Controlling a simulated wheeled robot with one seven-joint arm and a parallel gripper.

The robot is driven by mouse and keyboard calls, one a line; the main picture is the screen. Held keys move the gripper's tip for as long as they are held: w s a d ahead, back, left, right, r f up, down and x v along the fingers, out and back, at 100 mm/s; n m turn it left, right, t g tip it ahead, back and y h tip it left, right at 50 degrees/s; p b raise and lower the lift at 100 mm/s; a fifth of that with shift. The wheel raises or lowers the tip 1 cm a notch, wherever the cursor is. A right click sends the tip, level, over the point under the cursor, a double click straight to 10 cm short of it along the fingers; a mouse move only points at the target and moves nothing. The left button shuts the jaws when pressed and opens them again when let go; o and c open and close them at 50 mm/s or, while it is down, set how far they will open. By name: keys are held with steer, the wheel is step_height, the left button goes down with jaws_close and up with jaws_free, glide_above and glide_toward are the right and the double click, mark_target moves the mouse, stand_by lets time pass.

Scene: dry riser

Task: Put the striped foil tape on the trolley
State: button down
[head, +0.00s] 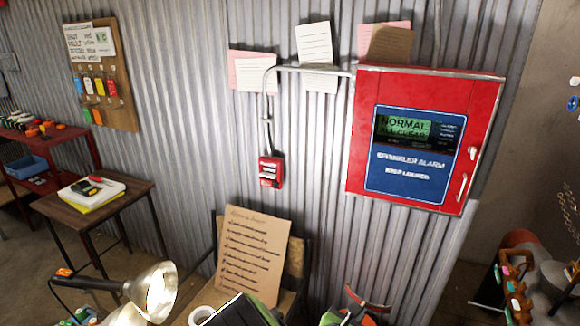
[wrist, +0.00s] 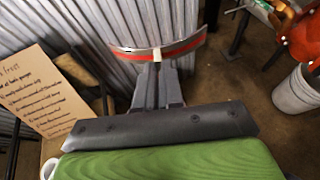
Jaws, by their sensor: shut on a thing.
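The striped foil tape (wrist: 185,48) shows in the wrist view as a curved silver band with a red stripe. My gripper (wrist: 157,62) is shut on the middle of it, and the band sticks out on both sides of the fingers. In the head view the tape (head: 368,302) is a small red and silver arc at the bottom edge, right of centre. A red-framed trolley (head: 93,148) stands at the far left of the head view, partly cut off, with small coloured items on top and a blue bin on a lower shelf.
A small wooden table (head: 60,208) with papers and a tool stands right of the trolley. A chair with a cardboard list (head: 252,255) and a lit lamp (head: 152,290) are in front. A red alarm cabinet (head: 425,85) hangs on the corrugated wall. A pale bucket (wrist: 297,95) is at right.

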steer(key=s+r+m+g+h+p, duration=0.2)
steer(key=s+r+p, duration=0.1)
steer(key=r+p, duration=0.1)
steer(key=shift+s+a+r+m+g, duration=0.15)
steer(key=shift+a+r+m+g, duration=0.2)
steer(key=shift+r, duration=0.4)
